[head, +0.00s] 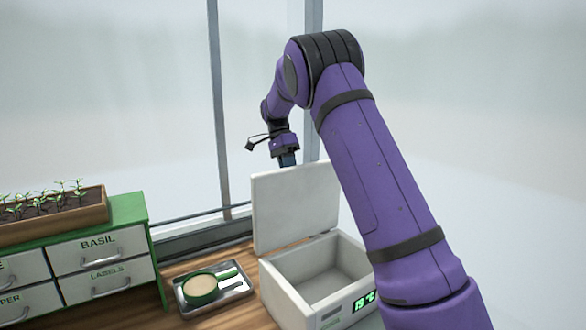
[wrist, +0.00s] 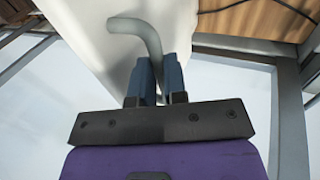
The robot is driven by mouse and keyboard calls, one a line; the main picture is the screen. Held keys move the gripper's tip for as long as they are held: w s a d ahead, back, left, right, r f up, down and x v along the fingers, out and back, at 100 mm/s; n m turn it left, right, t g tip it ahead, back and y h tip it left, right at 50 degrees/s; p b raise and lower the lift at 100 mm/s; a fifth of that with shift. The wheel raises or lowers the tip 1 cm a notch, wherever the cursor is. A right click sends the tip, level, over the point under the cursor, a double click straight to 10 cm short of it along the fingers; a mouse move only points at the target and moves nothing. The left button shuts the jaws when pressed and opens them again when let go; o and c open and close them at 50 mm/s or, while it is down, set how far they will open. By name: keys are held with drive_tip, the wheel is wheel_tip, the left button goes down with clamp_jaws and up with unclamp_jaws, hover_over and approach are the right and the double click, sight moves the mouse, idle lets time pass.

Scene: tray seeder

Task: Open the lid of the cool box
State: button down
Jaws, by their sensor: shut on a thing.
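The white cool box (head: 284,289) stands on the wooden bench with a green display on its front. Its lid (head: 296,203) is raised to about upright at the back, and the inside of the box shows, looking empty. My gripper (head: 287,160) is at the lid's top edge, partly hidden behind it in the head view. In the wrist view my gripper (wrist: 157,80) is shut on the grey curved handle (wrist: 140,27) of the white lid (wrist: 80,25).
A metal tray (head: 238,292) with a green-rimmed round dish (head: 200,287) lies left of the box. A green drawer cabinet (head: 140,210) bears a seedling planter (head: 98,212) further left. Window posts (head: 218,110) stand behind.

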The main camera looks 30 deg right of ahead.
sight(300, 170)
drive_tip(key=shift+w+a+f+g, duration=0.1)
drive_tip(key=shift+w+f+g, duration=0.4)
drive_tip(key=shift+w, duration=0.35)
drive_tip(key=shift+w+f+g, duration=0.45)
drive_tip(key=shift+w+g, duration=0.05)
drive_tip(key=shift+w, duration=0.35)
drive_tip(key=c, duration=1.3)
unclamp_jaws()
drive_tip(key=shift+w+f, duration=0.1)
drive_tip(key=shift+w, duration=0.1)
drive_tip(key=shift+o, duration=0.7)
drive_tip(key=shift+r, duration=0.2)
drive_tip(key=s+a+r, duration=0.1)
drive_tip(key=s, duration=0.4)
drive_tip(key=s+a+r, duration=0.1)
drive_tip(key=s+r, duration=0.1)
drive_tip(key=s, duration=0.3)
drive_tip(key=s+a+r, duration=0.1)
drive_tip(key=s+r, duration=0.1)
drive_tip(key=s, duration=0.3)
drive_tip(key=shift+s+a, duration=0.15)
drive_tip(key=shift+s, duration=0.2)
